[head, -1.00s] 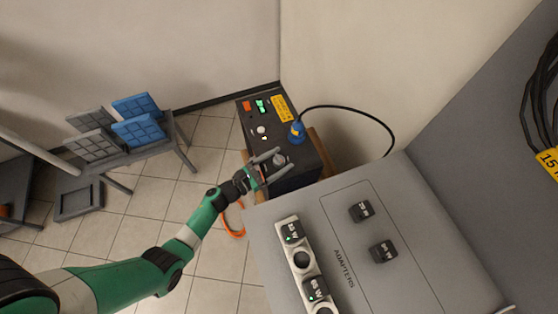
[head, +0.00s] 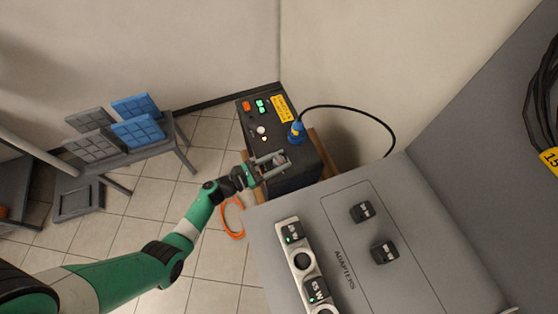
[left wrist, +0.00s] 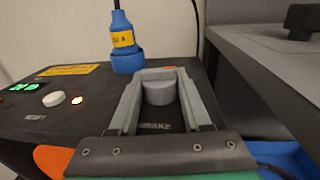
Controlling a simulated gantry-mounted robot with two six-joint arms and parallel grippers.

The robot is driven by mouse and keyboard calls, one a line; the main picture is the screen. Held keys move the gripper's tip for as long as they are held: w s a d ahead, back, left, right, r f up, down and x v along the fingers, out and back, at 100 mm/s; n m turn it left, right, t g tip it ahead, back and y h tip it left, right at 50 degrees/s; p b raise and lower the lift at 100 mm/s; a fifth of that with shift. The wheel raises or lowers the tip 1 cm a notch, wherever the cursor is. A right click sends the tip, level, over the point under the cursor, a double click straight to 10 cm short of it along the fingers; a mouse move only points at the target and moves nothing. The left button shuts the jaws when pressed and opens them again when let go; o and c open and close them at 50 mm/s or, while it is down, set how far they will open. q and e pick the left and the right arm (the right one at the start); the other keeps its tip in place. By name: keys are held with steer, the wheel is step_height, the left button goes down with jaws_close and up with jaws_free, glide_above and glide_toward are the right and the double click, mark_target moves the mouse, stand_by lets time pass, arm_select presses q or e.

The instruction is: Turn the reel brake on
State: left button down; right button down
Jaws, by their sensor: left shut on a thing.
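The dark reel box (head: 298,178) stands against the wall. Its top carries a red-orange button, green displays, a white round knob, a yellow label and a blue plug (head: 297,132). In the left wrist view, a grey round brake knob (left wrist: 160,92) sits above a partly covered "BRAKE" label (left wrist: 156,126). My left gripper (head: 277,159) reaches over the near end of the box, its two grey fingers shut on the brake knob, one on each side. Any pointer mark on the knob cannot be made out. My right gripper is not in view.
A grey adapter bench (head: 400,245) with black adapters stands close right of the box. A black cable (head: 388,125) loops from the blue plug. An orange cable (head: 230,220) lies on the floor below my arm. A rack with blue and grey panels (head: 138,130) stands left.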

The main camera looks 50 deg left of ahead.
arm_select(q)
steer(key=shift+w+a+f+m+h+b, duration=0.1)
steer(key=shift+a+m+h+b, duration=0.05)
steer(key=shift+m+h+b, duration=0.45)
steer(key=shift+g+h, duration=0.4)
steer(key=shift+h, duration=0.2)
steer(key=shift+c, duration=1.8)
jaws_free()
steer(key=p+v, duration=0.1)
steer(key=v, duration=1)
steer(key=shift+s, duration=0.4)
